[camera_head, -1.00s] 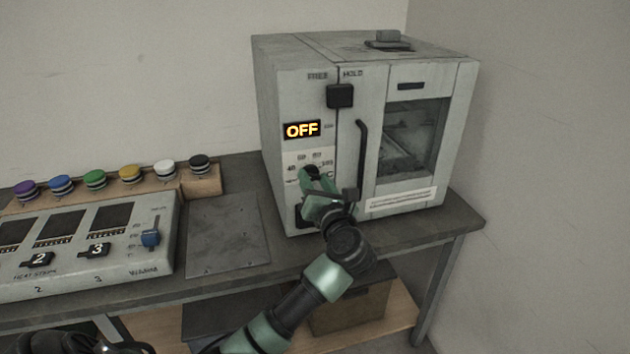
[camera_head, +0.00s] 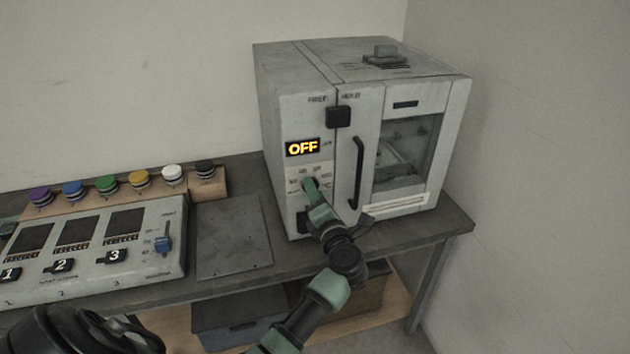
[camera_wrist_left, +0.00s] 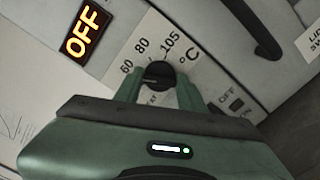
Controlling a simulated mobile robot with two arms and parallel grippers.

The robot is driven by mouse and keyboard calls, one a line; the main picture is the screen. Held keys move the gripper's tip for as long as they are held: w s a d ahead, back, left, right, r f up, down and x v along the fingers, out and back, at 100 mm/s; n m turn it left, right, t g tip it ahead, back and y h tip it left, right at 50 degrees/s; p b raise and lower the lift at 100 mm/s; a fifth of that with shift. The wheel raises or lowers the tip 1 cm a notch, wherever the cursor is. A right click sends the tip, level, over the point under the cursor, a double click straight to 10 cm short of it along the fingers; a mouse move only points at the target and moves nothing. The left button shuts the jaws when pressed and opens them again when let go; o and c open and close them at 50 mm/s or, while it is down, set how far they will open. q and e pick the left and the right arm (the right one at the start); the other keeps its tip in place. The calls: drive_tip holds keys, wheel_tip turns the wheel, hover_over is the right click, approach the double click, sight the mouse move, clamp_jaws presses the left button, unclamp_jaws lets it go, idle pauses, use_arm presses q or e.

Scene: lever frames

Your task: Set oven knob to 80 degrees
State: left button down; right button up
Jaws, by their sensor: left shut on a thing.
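The oven (camera_head: 345,150) is a grey box on the bench, with its door shut. Its lit display (camera_head: 303,147) reads OFF and also shows in the left wrist view (camera_wrist_left: 86,29). My left gripper (camera_head: 309,186) is at the dial panel below the display. In the left wrist view, the gripper (camera_wrist_left: 158,88) has its green fingers shut on the black oven knob (camera_wrist_left: 158,73), one on each side. The scale around it shows 60, 80, 105 and °C. I cannot tell for certain where the knob points. In the head view, the gripper mostly hides the knob.
A black door handle (camera_head: 357,172) stands out just right of the dial panel. A row of coloured buttons (camera_head: 106,184) and a control box (camera_head: 100,245) are on the bench at left. A flat plate (camera_head: 233,237) lies between them and the oven.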

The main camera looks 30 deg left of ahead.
use_arm(q)
drive_tip(key=m+p, duration=0.9)
drive_tip(key=m, duration=0.1)
drive_tip(key=shift+f+p, duration=0.2)
drive_tip(key=shift+p, duration=0.15)
idle(0.3)
drive_tip(key=c, duration=0.8)
unclamp_jaws()
drive_tip(key=shift+c, duration=0.2)
